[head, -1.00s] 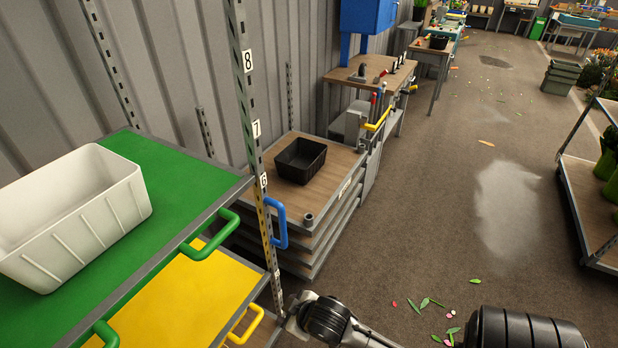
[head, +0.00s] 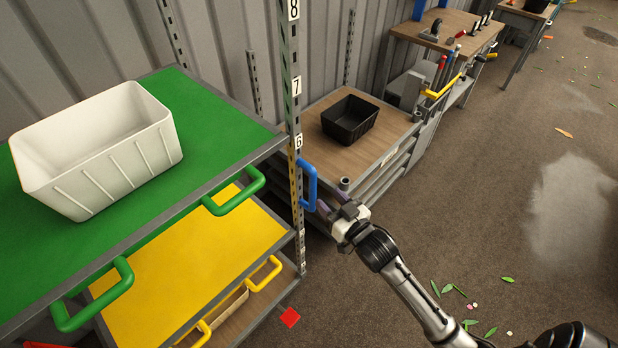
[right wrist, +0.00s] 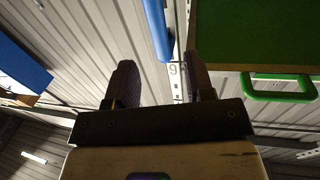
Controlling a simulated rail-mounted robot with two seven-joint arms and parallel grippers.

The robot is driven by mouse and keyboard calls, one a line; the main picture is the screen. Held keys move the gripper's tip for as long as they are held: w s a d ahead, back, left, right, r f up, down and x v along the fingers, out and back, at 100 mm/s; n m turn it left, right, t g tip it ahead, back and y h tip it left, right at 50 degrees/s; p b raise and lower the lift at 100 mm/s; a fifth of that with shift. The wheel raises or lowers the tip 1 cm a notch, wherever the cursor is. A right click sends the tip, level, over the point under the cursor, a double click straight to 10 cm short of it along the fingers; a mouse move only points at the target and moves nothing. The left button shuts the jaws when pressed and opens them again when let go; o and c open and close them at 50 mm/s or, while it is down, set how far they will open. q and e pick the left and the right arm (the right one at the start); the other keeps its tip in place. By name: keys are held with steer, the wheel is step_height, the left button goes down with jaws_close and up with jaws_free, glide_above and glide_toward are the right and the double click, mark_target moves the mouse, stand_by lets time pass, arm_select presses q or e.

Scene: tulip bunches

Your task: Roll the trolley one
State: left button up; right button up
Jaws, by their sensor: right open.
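A shelf unit stands at left with a green top shelf (head: 232,120) and a yellow shelf (head: 180,285). Its slotted post (head: 296,150) carries the numbers 6, 7 and 8. An upright blue handle (head: 309,186) is beside this post; what it is fixed to is not clear. My right gripper (head: 323,207) is open and empty, just right of the handle's lower end. In the right wrist view the open fingers (right wrist: 160,82) point up toward the blue handle (right wrist: 155,25), which lies beyond their tips. I cannot tell whether they touch it. My left gripper is not in view.
A white bin (head: 105,150) sits on the green shelf. Green handles (head: 236,196) and yellow handles (head: 265,275) stick out from the shelf fronts. A black crate (head: 349,119) stands on a wooden-topped unit (head: 385,132) behind. The floor at right is mostly open, with scattered leaves.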

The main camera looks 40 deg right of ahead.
mark_target(315, 184)
steer(key=w, duration=0.3)
steer(key=w+b, duration=0.1)
steer(key=w, duration=0.6)
steer(key=shift+d, duration=0.4)
steer(key=shift+s, duration=0.1)
jaws_close()
